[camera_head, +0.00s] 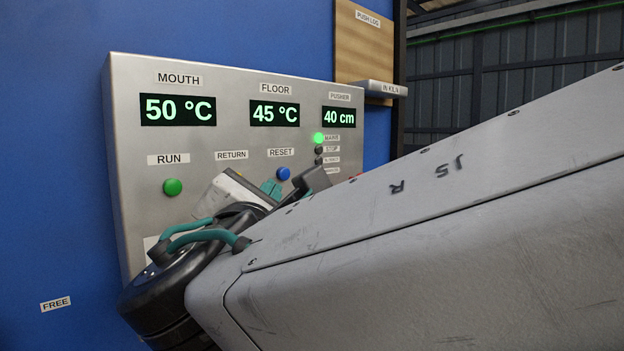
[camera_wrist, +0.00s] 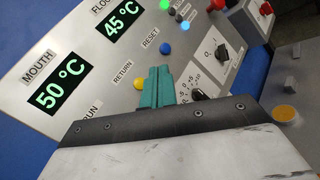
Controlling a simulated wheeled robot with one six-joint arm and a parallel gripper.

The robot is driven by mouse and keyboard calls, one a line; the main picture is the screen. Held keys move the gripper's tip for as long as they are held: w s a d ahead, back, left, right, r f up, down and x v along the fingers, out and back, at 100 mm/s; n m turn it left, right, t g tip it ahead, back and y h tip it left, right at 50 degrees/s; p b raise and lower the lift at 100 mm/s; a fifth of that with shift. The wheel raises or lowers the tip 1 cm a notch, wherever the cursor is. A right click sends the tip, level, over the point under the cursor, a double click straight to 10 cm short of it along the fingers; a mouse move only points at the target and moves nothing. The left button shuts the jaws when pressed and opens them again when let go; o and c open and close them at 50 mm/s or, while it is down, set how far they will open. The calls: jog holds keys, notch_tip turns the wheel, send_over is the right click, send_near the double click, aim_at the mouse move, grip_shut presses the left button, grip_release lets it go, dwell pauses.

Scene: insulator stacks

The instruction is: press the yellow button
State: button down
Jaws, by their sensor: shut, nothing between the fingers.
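The yellow button (camera_wrist: 139,84) sits below the RETURN label on the grey control panel (camera_wrist: 75,35) in the wrist view. In the head view my arm and gripper hide it; only the RETURN label (camera_head: 231,155) shows. My gripper has teal fingers, closed together and empty, seen in the wrist view (camera_wrist: 156,78). They lie just right of the yellow button in that view and partly overlap its edge. In the head view the fingertips (camera_head: 271,188) are in front of the panel, left of the blue button. I cannot tell whether they touch the panel.
A green RUN button (camera_head: 172,187) and a blue RESET button (camera_head: 284,174) are close by on the panel. A black knob (camera_wrist: 220,52) and a red button (camera_wrist: 265,8) stick out at the right. A small shelf (camera_head: 380,88) juts out at the upper right.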

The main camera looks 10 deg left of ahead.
send_near(260, 183)
jog(key=shift+w+a+r, duration=0.15)
jog(key=shift+w+r, duration=0.2)
jog(key=shift+r, duration=0.25)
jog(key=shift+w+a+r, duration=0.15)
jog(key=shift+w+r, duration=0.25)
jog(key=shift+r, duration=0.15)
jog(key=shift+a, duration=0.1)
dwell(1.2)
jog(key=shift+w+a, duration=0.25)
